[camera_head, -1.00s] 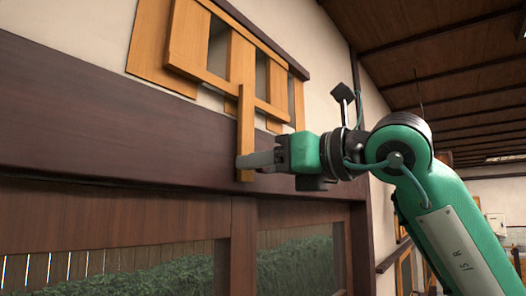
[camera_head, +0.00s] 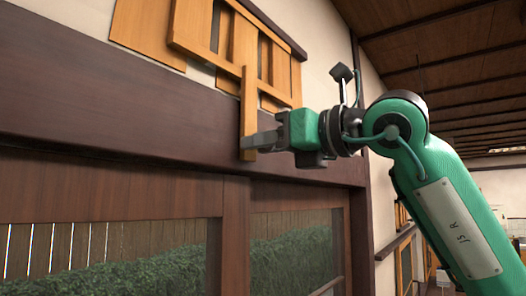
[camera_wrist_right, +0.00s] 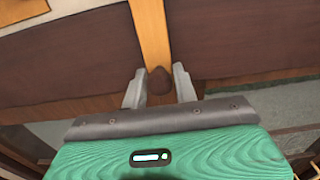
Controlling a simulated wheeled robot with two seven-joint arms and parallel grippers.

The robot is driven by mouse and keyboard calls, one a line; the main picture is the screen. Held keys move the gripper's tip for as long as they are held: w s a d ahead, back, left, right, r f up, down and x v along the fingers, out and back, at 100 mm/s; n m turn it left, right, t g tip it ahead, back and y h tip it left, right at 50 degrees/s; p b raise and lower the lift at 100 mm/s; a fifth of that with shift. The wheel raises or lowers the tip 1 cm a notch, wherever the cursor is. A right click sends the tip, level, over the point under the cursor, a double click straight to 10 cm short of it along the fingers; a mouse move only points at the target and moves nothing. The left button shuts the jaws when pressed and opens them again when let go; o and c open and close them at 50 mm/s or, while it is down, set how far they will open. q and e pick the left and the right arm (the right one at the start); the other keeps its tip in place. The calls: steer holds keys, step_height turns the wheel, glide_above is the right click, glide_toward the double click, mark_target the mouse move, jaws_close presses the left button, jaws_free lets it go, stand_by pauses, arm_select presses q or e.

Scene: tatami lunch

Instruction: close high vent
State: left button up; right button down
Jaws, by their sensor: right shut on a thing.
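The high vent (camera_head: 187,22) is a light wooden slatted panel on the upper wall, cut off by the top edge of the head view. Narrow dark gaps show between some of its slats. A wooden handle bar (camera_head: 249,105) hangs down from the panel over the dark beam. My right gripper (camera_head: 258,143) is shut on the lower end of this bar. My left gripper is not in view.
A dark wooden beam (camera_head: 120,115) crosses the wall below the vent. Under it are framed glass panels, with a hedge (camera_head: 130,275) and fence behind. A dark post (camera_head: 362,150) stands at the wall's right end. The room is open to the right.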

steer(key=w+d, duration=0.2)
steer(key=w, duration=0.1)
steer(key=shift+d+r, duration=0.15)
steer(key=shift+d, duration=0.05)
steer(key=c, duration=1.2)
jaws_free()
arm_select(q)
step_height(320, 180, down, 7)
steer(key=b, duration=0.6)
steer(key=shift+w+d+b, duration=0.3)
arm_select(e)
steer(key=shift+v, duration=6.95)
